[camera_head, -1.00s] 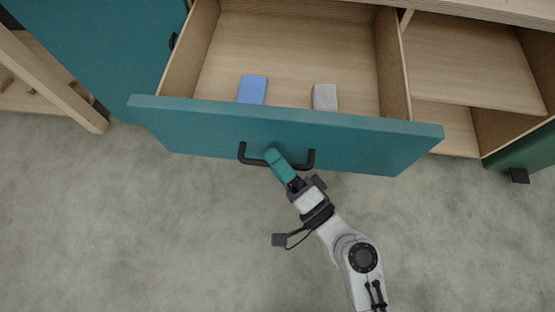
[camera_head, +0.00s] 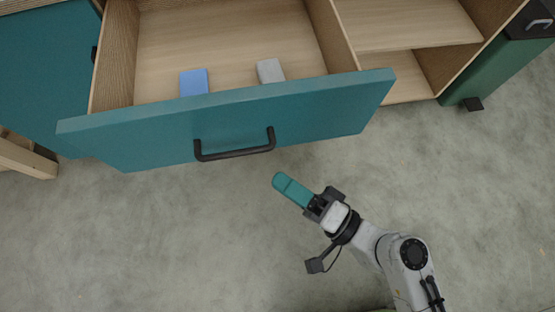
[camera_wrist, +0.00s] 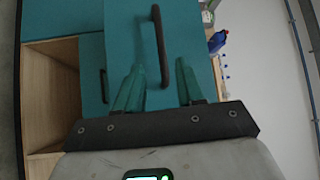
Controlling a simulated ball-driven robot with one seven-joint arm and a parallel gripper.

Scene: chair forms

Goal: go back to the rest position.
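My gripper (camera_head: 280,180) with teal fingers is over the bare floor, to the right of and below the drawer handle in the head view, clear of it. In the wrist view my gripper (camera_wrist: 159,66) has its two fingers apart with nothing held between them. The black bar handle (camera_head: 235,153) is on the teal drawer front (camera_head: 320,112). In the wrist view the handle (camera_wrist: 160,45) shows beyond the fingers, in line with the gap between them. The drawer is pulled open.
A blue block (camera_head: 194,82) and a grey block (camera_head: 269,70) lie inside the drawer. An open wooden shelf compartment (camera_head: 405,22) is to its right, and a teal cabinet door (camera_head: 42,75) to its left. The grey floor (camera_head: 150,240) in front is clear.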

